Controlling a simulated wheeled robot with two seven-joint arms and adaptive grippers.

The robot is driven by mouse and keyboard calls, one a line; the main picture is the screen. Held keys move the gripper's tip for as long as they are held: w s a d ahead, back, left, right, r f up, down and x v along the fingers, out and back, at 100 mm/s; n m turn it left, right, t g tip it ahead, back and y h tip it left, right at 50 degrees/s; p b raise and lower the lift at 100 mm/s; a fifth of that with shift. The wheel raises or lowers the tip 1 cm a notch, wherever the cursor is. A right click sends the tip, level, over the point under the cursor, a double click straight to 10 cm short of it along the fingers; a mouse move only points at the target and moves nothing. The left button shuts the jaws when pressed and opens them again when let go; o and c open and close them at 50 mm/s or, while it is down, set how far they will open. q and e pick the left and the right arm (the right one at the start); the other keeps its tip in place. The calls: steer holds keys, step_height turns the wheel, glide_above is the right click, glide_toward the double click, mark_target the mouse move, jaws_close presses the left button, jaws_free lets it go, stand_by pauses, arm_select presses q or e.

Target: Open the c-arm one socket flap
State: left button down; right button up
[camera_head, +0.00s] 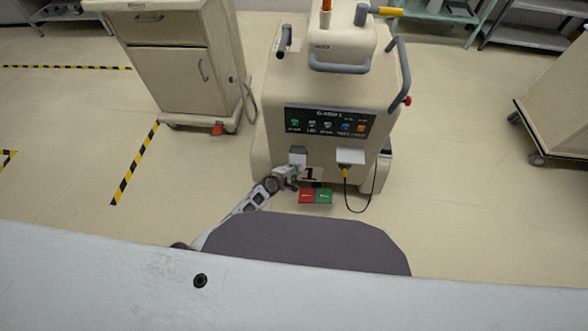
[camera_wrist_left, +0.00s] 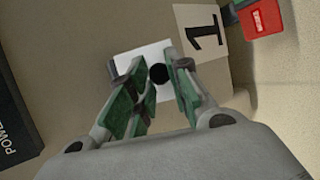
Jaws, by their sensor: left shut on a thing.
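The c-arm unit (camera_head: 325,95) stands upright ahead, with a dark label panel on its front. The flap of socket one (camera_head: 298,153) is a small light plate low on that front, left of the number 1 label (camera_head: 310,174). It shows as a white square (camera_wrist_left: 140,56) with a dark round spot in the left wrist view. My left gripper (camera_head: 292,172) is at this flap, and its green-padded fingers (camera_wrist_left: 154,72) are shut on it. The fingers cover part of the plate, so I cannot tell how far it is raised. My right gripper is not in view.
Right of socket one, a second socket flap (camera_head: 351,156) has a yellow plug (camera_head: 345,173) and hanging black cable below it. A red and green block (camera_head: 315,196) sits below the label. A drawer cart (camera_head: 180,65) stands left; floor between is clear.

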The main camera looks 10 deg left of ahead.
arm_select(q)
steer(key=shift+s+d+f, duration=0.1)
steer(key=shift+s+d, duration=0.05)
steer(key=shift+d, duration=0.05)
stand_by(0.3)
steer(key=c, duration=1.4)
jaws_free()
steer(key=shift+c, duration=0.2)
steer(key=shift+o, duration=0.8)
steer(key=shift+a, duration=0.1)
steer(key=shift+s+r, duration=0.1)
steer(key=shift+r, duration=0.15)
steer(key=v, duration=1.1)
steer(key=shift+s+a, duration=0.15)
steer(key=shift+a, duration=0.05)
steer(key=shift+r, duration=0.1)
